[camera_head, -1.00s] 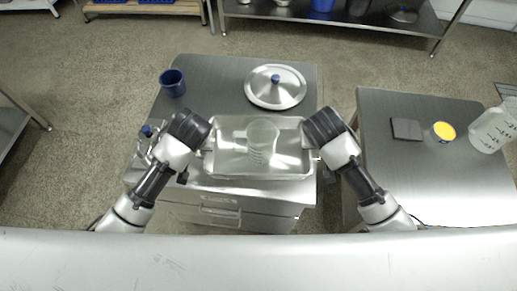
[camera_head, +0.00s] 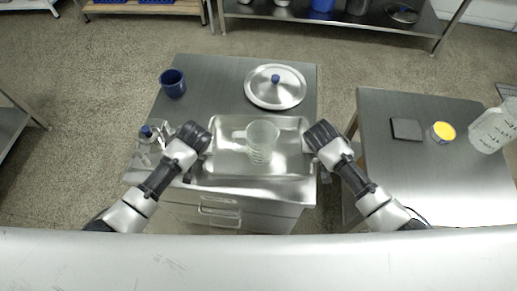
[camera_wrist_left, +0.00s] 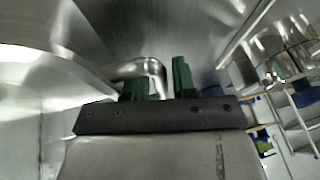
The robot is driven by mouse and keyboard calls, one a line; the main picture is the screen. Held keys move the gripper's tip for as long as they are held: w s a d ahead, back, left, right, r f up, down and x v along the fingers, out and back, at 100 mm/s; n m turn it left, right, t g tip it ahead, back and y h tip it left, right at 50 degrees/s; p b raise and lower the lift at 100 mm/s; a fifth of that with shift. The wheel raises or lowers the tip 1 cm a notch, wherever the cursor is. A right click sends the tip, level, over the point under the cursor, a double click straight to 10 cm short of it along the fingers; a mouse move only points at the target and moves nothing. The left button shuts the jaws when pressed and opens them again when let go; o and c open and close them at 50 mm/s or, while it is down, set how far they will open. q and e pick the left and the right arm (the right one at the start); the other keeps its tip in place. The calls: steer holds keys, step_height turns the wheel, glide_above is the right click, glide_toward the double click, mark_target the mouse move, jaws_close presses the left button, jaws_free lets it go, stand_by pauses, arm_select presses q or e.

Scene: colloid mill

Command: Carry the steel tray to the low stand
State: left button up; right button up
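The steel tray (camera_head: 228,166) lies on the steel-topped cabinet, with a clear measuring jug (camera_head: 262,142) standing in it. My left gripper (camera_head: 205,165) is at the tray's left end. In the left wrist view its green-tipped fingers (camera_wrist_left: 160,85) stand apart, with a bent steel handle (camera_wrist_left: 140,68) between them; a gap shows on one side, so it looks open. My right gripper (camera_head: 318,165) is at the tray's right end; its fingers are hidden below the wrist. I cannot tell from these views which surface is the low stand.
A round steel lid (camera_head: 275,92) with a blue knob and a blue cup (camera_head: 173,83) stand behind the tray. A blue-capped bottle (camera_head: 148,134) is left of my left gripper. The right table (camera_head: 430,180) holds a dark pad (camera_head: 407,129), a yellow-topped jar (camera_head: 443,132) and a clear jug (camera_head: 493,128).

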arm_select(q)
jaws_close()
arm_select(e)
jaws_close()
arm_select(q)
steer(key=shift+r, duration=0.2)
arm_select(e)
steer(key=shift+r, duration=0.15)
